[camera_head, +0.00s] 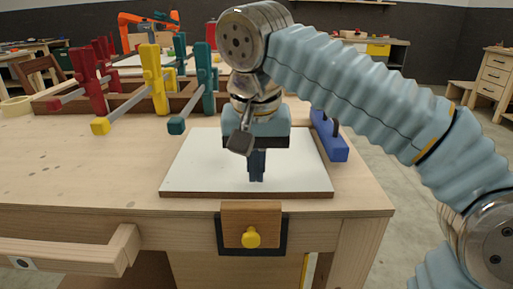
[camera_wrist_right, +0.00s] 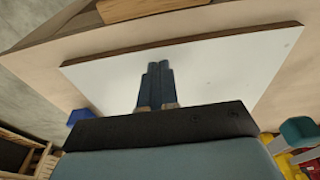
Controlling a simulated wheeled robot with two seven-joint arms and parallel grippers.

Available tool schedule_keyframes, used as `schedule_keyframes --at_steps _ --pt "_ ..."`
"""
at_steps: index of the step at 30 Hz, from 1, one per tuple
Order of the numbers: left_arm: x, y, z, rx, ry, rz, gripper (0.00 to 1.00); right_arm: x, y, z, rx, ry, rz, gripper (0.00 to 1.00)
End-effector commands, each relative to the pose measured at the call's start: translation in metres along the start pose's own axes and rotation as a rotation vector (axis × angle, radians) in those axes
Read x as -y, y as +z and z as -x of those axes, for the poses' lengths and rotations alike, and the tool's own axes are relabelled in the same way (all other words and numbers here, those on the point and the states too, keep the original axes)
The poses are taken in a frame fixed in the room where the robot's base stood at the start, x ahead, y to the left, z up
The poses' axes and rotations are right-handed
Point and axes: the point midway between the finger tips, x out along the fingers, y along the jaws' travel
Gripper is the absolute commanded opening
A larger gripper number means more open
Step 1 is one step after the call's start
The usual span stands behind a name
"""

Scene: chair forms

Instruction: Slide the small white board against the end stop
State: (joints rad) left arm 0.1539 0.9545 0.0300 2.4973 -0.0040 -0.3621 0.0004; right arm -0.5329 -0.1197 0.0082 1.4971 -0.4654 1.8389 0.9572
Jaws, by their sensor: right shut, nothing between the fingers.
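The small white board (camera_head: 205,165) lies flat on the workbench near its front edge, with a brown edge strip showing along its front. It also shows in the right wrist view (camera_wrist_right: 220,65). My right gripper (camera_head: 256,180) points down over the middle of the board with its fingers together and empty. In the right wrist view its fingertips (camera_wrist_right: 157,66) appear over the white surface; whether they touch it I cannot tell. A blue block (camera_head: 328,136) stands at the board's right side; whether it is the end stop is unclear. My left gripper is not in view.
Red, yellow and teal clamps (camera_head: 155,80) stand in a wooden rack at the back left of the bench. A wooden vise jaw with a yellow knob (camera_head: 251,237) is on the bench front. The bench top (camera_head: 80,165) left of the board is clear.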

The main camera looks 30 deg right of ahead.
Motion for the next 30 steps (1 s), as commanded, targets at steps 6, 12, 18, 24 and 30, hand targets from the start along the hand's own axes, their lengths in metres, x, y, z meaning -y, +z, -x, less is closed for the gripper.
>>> schedule_keyframes --at_steps 6,12,18,24,30 --pt "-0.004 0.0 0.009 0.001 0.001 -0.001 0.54 0.0 -0.042 -0.005 0.0 0.002 -0.003 0.0" --pt "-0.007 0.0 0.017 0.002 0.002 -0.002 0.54 -0.001 -0.084 -0.012 -0.002 0.002 -0.005 0.0" --pt "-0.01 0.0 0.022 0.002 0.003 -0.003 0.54 -0.001 -0.109 -0.02 -0.001 0.001 0.0 0.0" --pt "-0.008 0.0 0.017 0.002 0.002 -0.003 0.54 -0.001 -0.105 -0.034 -0.001 0.0 0.0 0.0" --pt "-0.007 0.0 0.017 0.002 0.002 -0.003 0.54 -0.001 -0.104 -0.037 0.006 0.005 0.001 0.0"
